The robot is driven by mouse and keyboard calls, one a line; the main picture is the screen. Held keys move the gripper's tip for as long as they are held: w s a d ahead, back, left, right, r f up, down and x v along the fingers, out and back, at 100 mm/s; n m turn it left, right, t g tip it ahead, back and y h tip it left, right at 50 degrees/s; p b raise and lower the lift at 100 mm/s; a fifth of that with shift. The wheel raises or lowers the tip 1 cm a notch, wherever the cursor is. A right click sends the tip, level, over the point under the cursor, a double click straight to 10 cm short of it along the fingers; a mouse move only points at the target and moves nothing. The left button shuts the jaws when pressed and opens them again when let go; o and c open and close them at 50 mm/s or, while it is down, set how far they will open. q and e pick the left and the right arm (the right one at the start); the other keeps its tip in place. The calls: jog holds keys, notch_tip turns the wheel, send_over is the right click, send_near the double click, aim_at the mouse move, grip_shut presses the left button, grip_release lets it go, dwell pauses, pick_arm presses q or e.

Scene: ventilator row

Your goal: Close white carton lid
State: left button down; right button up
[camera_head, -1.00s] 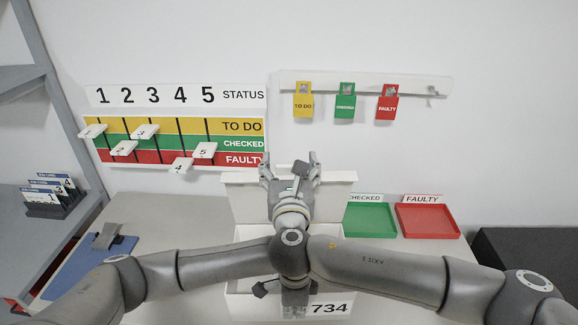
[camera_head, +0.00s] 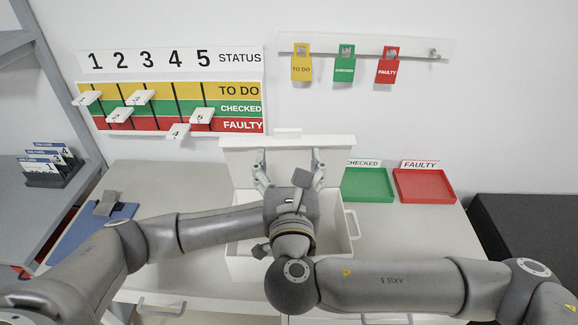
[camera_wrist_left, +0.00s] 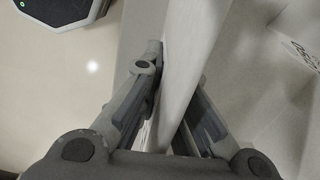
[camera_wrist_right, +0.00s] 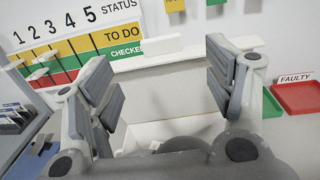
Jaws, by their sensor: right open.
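The white carton (camera_head: 345,244) stands open on the table below the wall board. Its lid (camera_head: 240,160) is raised upright at the back, with a small tab (camera_head: 287,133) on top. My right gripper (camera_head: 289,158) is open and empty in front of the lid, above the carton's opening. In the right wrist view the lid (camera_wrist_right: 180,85) shows between and beyond the spread fingers. My left gripper (camera_wrist_left: 172,75) has its fingers closed on both sides of a white upright wall (camera_wrist_left: 186,50), seemingly the carton's. In the head view the left gripper is mostly hidden behind my right wrist.
A green tray (camera_head: 368,186) and a red tray (camera_head: 425,186) lie right of the carton. A blue clipboard (camera_head: 85,238) lies at the left. A status board (camera_head: 170,92) and hanging tags (camera_head: 344,66) are on the wall behind.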

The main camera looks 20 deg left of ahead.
jog(key=shift+s+d, duration=0.15)
jog(key=shift+s, duration=0.2)
jog(key=shift+c, duration=0.4)
